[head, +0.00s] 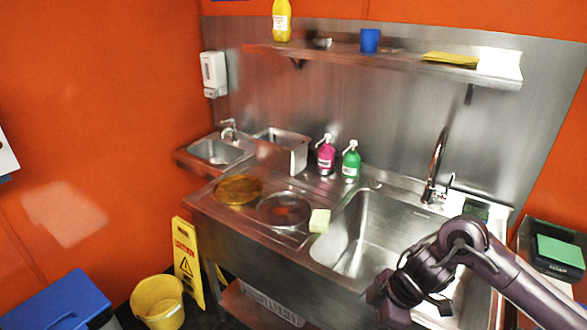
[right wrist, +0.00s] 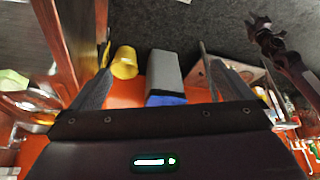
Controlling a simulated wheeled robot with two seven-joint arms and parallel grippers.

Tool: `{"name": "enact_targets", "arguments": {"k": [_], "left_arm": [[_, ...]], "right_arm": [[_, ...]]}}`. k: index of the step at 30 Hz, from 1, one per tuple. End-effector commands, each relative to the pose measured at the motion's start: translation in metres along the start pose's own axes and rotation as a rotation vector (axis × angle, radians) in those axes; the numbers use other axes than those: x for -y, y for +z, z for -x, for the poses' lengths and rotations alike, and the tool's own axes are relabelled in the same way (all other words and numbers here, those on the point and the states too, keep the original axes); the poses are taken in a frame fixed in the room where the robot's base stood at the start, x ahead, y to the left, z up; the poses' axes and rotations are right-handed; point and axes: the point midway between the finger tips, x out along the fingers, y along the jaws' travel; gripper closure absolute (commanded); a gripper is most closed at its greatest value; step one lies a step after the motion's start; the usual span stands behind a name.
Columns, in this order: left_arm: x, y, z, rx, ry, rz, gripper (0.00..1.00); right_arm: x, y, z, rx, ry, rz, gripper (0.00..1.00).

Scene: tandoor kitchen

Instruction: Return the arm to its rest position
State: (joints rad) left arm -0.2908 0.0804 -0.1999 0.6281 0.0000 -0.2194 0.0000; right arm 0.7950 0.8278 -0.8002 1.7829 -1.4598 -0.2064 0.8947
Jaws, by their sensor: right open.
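My right arm comes in from the lower right in the head view, bends at a raised elbow and reaches over the right part of the sink. Its wrist end points down and left, in front of the sink's front edge. In the right wrist view my right gripper (right wrist: 160,88) has its two fingers spread wide apart with nothing between them. Another dark arm of mine, probably the left, shows at the upper right of that view; its small end (right wrist: 260,25) is too unclear to read. No left arm shows in the head view.
The steel sink basin (head: 372,235) lies behind my right arm. Left of it are a sponge (head: 319,220), pink bottle (head: 326,157) and green bottle (head: 351,163). A yellow bucket (head: 158,302), wet-floor sign (head: 187,262) and blue-lidded bin (head: 62,300) stand lower left. A shelf (head: 380,60) spans the back wall.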

Motion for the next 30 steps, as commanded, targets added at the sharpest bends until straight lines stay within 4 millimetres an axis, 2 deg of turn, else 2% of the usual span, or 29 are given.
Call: {"name": "enact_targets", "arguments": {"k": [6,11,15,19,23,25,28,30], "left_arm": [[-0.003,0.019,-0.006,0.025,0.004,0.000,0.64],[-0.002,0.016,-0.012,0.022,0.003,0.000,0.64],[0.000,0.004,-0.020,0.004,0.000,0.000,0.64],[-0.001,0.005,-0.027,0.003,0.000,0.000,0.64],[-0.002,0.014,-0.035,0.015,0.002,0.000,0.64],[-0.003,0.019,-0.041,0.021,0.003,0.000,0.64],[-0.003,0.021,-0.048,0.023,0.003,0.000,0.64],[-0.003,0.021,-0.052,0.022,0.003,0.000,0.64]], "right_arm": [[-0.011,-0.009,-0.033,-0.097,0.002,-0.051,0.00],[-0.023,-0.014,-0.064,-0.181,0.013,-0.110,0.00],[-0.036,-0.011,-0.104,-0.268,0.037,-0.195,0.00],[-0.048,0.004,-0.150,-0.338,0.076,-0.303,0.00],[-0.051,0.038,-0.210,-0.376,0.132,-0.446,0.00],[-0.044,0.067,-0.249,-0.376,0.169,-0.538,0.00],[-0.023,0.116,-0.303,-0.341,0.224,-0.668,0.00],[0.000,0.151,-0.337,-0.299,0.255,-0.747,0.00]]}}
